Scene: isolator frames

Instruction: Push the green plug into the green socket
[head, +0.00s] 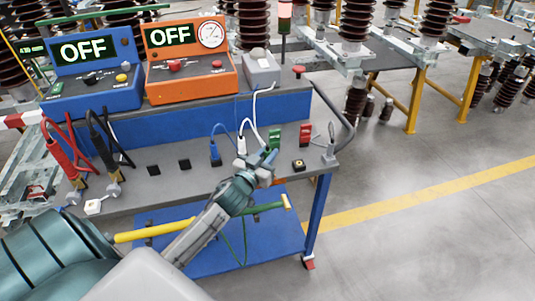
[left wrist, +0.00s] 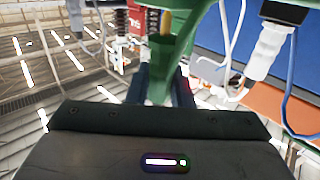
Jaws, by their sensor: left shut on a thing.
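My left gripper (head: 264,168) reaches in from the lower left over the front of the cart's shelf. In the left wrist view, its dark jaws (left wrist: 163,88) are shut on the green plug (left wrist: 160,84), with green parts and a brass-coloured piece beyond them. In the head view, a green piece (head: 274,137) shows just past the fingertips; I cannot tell whether it is plug or socket. The gripper hides much of this spot, so the green socket is not clearly distinguishable. A green cable hangs below the gripper. My right gripper is not in view.
A blue plug (head: 214,155) and a white plug (head: 241,145) stand close left of the gripper with loose cables. A red block (head: 305,134) stands to its right. Blue (head: 95,75) and orange (head: 190,80) boxes reading OFF stand behind. Open floor lies right of the cart.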

